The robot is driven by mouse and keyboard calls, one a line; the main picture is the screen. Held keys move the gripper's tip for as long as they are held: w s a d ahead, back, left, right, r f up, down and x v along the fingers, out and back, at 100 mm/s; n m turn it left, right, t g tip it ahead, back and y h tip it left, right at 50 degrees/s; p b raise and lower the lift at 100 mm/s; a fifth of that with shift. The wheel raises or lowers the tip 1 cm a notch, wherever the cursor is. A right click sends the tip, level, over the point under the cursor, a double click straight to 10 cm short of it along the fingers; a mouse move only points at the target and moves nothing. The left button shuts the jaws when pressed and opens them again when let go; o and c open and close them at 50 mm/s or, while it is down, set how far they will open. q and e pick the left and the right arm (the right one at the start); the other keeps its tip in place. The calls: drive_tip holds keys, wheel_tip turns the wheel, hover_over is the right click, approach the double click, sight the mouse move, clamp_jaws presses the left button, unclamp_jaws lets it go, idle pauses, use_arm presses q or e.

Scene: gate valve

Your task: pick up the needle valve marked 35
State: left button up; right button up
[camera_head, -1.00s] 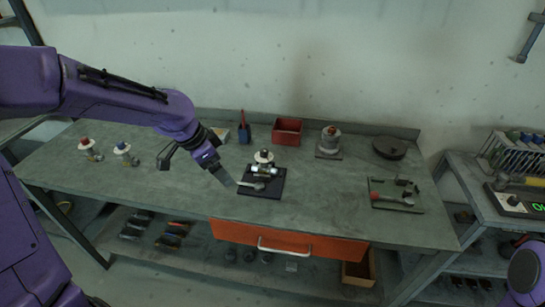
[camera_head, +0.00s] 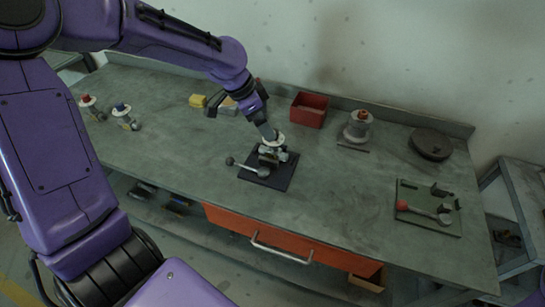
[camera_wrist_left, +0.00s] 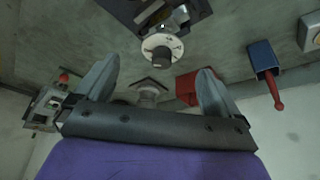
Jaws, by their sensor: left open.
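A valve with a white round dial (camera_head: 274,141) and metal body stands on a black mat (camera_head: 283,179) mid-bench. In the left wrist view its white dial (camera_wrist_left: 165,45) with a dark centre lies just beyond the fingers; its marks are too small to read. My left gripper (camera_head: 267,134) is open and empty at the valve's top, seemingly not closed on it; its spread fingers show in the left wrist view (camera_wrist_left: 155,85). My right gripper is out of view.
A lever with a ball end (camera_head: 245,167) lies across the mat. Behind are a red bin (camera_head: 309,109), a grey red-topped fitting (camera_head: 357,127) and a dark round disc (camera_head: 431,144). A green board (camera_head: 428,209) lies right. The bench (camera_head: 335,180) between is clear.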

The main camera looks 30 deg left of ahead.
use_arm(q)
drive_tip(key=p, duration=0.2)
hover_over(273, 148)
drive_tip(key=w, duration=0.2)
drive_tip(key=f, duration=0.5)
drive_tip(key=shift+s+a+f, duration=0.1)
drive_tip(key=shift+s+a, duration=0.15)
drive_tip(key=shift+a, duration=0.1)
drive_tip(key=shift+f, duration=0.15)
drive_tip(key=shift+s, duration=0.3)
drive_tip(key=shift+w, duration=0.15)
clamp_jaws()
